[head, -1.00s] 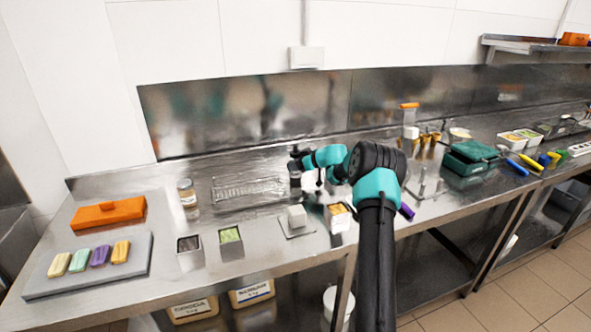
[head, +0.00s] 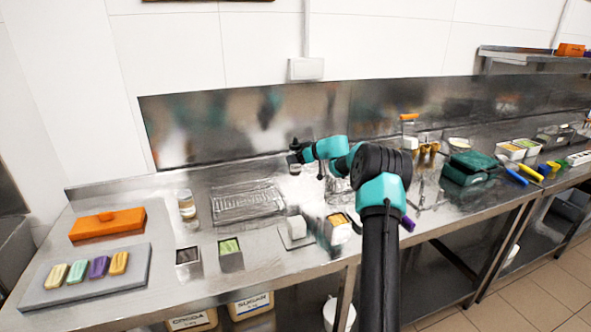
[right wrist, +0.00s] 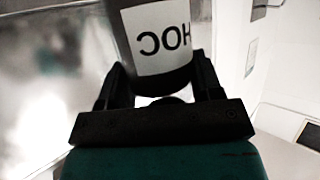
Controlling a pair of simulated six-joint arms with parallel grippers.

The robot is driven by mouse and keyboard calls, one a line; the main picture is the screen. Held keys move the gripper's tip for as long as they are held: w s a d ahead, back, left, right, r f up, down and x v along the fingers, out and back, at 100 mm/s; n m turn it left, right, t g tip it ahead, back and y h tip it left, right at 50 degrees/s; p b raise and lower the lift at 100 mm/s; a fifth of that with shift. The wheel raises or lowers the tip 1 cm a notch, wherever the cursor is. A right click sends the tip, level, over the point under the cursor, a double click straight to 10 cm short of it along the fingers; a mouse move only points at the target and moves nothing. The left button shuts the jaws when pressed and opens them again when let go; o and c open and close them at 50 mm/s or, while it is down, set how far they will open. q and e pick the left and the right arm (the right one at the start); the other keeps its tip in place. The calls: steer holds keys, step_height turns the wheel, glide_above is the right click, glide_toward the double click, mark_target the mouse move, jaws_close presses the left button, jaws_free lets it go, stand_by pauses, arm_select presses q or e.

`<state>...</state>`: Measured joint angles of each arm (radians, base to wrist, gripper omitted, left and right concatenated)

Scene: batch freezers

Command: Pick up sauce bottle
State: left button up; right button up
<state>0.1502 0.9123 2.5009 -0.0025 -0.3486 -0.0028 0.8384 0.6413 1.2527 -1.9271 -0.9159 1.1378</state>
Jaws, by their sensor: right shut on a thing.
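The sauce bottle (right wrist: 158,38) fills the upper middle of the right wrist view. It is dark with a white label whose letters, read as "HOC", appear turned around. My right gripper (right wrist: 161,78) is shut on it, one finger on each side. In the head view the right gripper (head: 298,158) is small, at the back of the counter in front of the steel backsplash. The bottle there is tiny and partly hidden by the gripper. My left gripper is not in view.
A green case (head: 468,168) is to the right.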

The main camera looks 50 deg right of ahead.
step_height(320, 180, up, 20)
stand_by(0.6)
